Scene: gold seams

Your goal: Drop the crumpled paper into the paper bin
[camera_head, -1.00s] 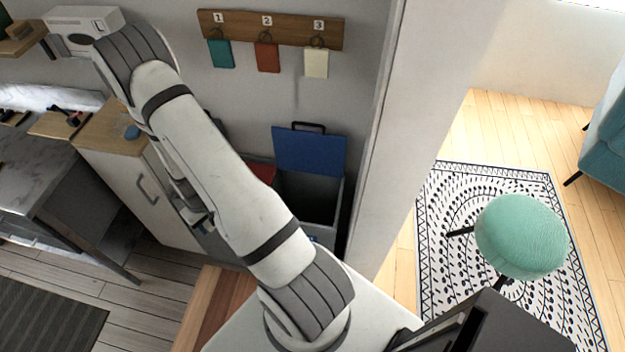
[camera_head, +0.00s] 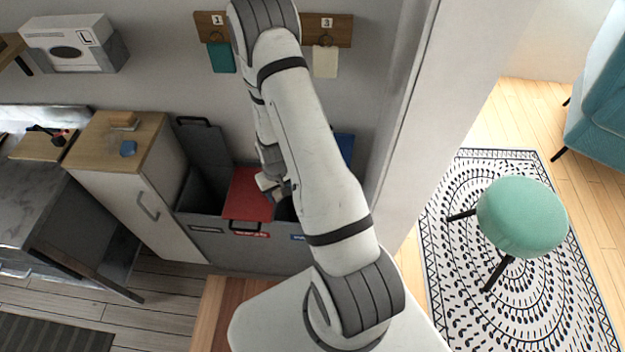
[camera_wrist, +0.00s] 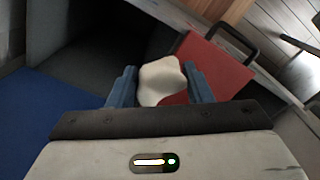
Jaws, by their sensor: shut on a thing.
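The crumpled paper (camera_wrist: 161,80) is a white lump between my gripper's two blue fingers in the wrist view. My gripper (camera_wrist: 161,86) is shut on it. In the head view my gripper (camera_head: 272,186) is low over the bins, near the edge between the red lid and the blue-lidded bin, partly hidden by my arm. The blue-lidded bin is open: its blue lid (camera_head: 345,146) stands up behind my arm, and it shows at the left in the wrist view (camera_wrist: 38,118). Its dark opening (camera_wrist: 95,45) lies beside the paper in that view.
The red lid (camera_head: 246,196) is shut, with a handle at its front. The grey-lidded bin (camera_head: 196,195) on the left is open. A wooden-topped cabinet (camera_head: 140,190) stands left of the bins, a white wall edge (camera_head: 405,120) to the right.

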